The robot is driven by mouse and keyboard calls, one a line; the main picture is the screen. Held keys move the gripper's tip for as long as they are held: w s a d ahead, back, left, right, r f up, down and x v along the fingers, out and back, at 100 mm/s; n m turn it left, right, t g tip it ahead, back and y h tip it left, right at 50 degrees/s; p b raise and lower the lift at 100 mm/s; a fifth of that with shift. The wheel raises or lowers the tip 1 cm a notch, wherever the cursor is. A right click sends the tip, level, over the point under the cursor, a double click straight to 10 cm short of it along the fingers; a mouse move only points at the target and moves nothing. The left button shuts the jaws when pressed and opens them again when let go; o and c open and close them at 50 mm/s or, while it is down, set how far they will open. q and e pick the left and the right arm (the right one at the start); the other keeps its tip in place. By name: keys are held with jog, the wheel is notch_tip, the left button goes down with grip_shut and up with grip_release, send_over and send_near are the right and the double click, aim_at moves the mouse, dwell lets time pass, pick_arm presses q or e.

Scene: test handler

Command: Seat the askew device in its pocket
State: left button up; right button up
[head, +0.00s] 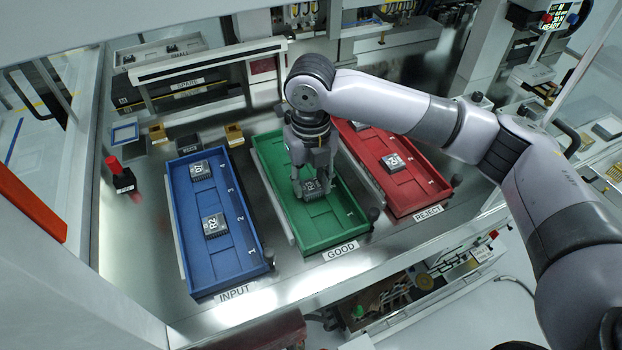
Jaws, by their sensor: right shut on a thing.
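My right gripper (309,180) reaches in from the right and points down over the green GOOD tray (287,217). It is shut on a dark device (314,187) with a white label, low in the tray; the fingers partly cover it. I cannot tell whether the device lies flat in its pocket. The blue INPUT tray (239,263) holds a device marked R2 (215,224) and another device (201,170) farther back. My left gripper is not in view.
A red-topped post (118,170) stands left of the blue tray. Small yellow blocks (235,134) sit behind the trays. A SPARE-labelled rack (187,85) stands at the back. Dark knobs stand near the tray corners.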

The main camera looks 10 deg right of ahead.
jog(key=shift+f, duration=0.65)
dwell(0.5)
jog(key=o, duration=0.9)
jog(key=shift+o, duration=0.2)
jog(key=shift+r, duration=0.1)
jog(key=shift+r, duration=0.95)
jog(key=shift+o, duration=0.4)
jog(key=o, duration=0.5)
